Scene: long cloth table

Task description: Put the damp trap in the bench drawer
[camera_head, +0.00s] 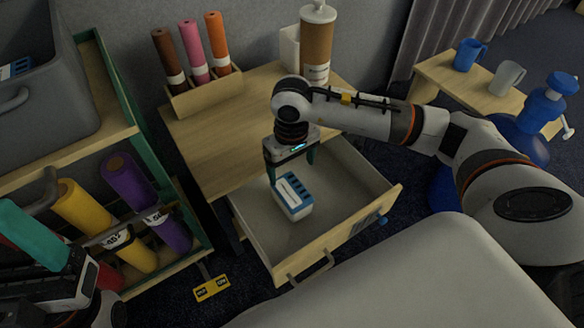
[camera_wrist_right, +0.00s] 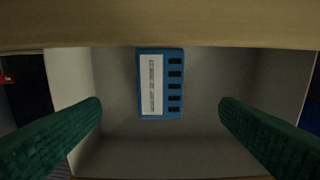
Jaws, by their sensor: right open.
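The damp trap (camera_head: 292,198) is a small blue and white box with dark slots. It lies on the floor of the open bench drawer (camera_head: 335,238), and it also shows in the right wrist view (camera_wrist_right: 160,84). My right gripper (camera_head: 290,172) is just above the damp trap, over the drawer. Its green fingers are apart in the right wrist view (camera_wrist_right: 160,125), with nothing held between them. Part of my left gripper (camera_head: 35,238) shows at the lower left edge of the head view; its jaw opening cannot be made out.
The wooden bench top (camera_head: 205,130) carries a rack of coloured rolls (camera_head: 195,60) and a brown lidded container (camera_head: 316,45). A shelf with a grey bin (camera_head: 45,100) stands left. A side table (camera_head: 450,80) holds two mugs. A yellow tag (camera_head: 211,288) lies on the floor.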

